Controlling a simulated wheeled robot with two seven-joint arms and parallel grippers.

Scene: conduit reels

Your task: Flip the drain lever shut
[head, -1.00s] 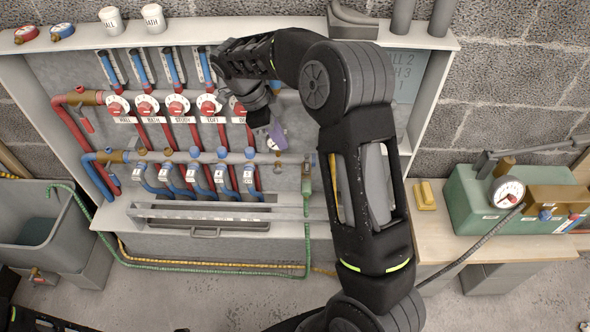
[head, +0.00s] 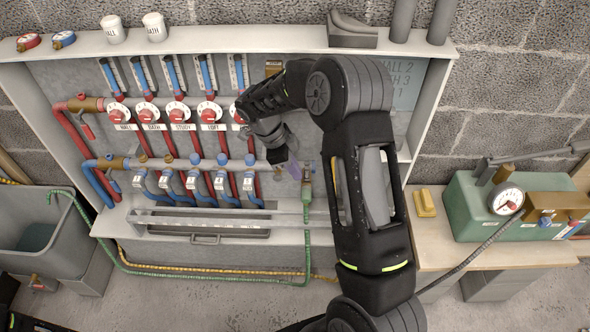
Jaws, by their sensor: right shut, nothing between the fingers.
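The drain lever itself is too small to make out, and the gripper and wrist hide part of the bar's end. My left gripper is out of view.
The cabinet has several red-dial valves (head: 179,112) and blue pipe loops (head: 200,180) left of the gripper. A grey tub (head: 35,240) stands left; a green pump box (head: 470,215) sits on the bench right.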

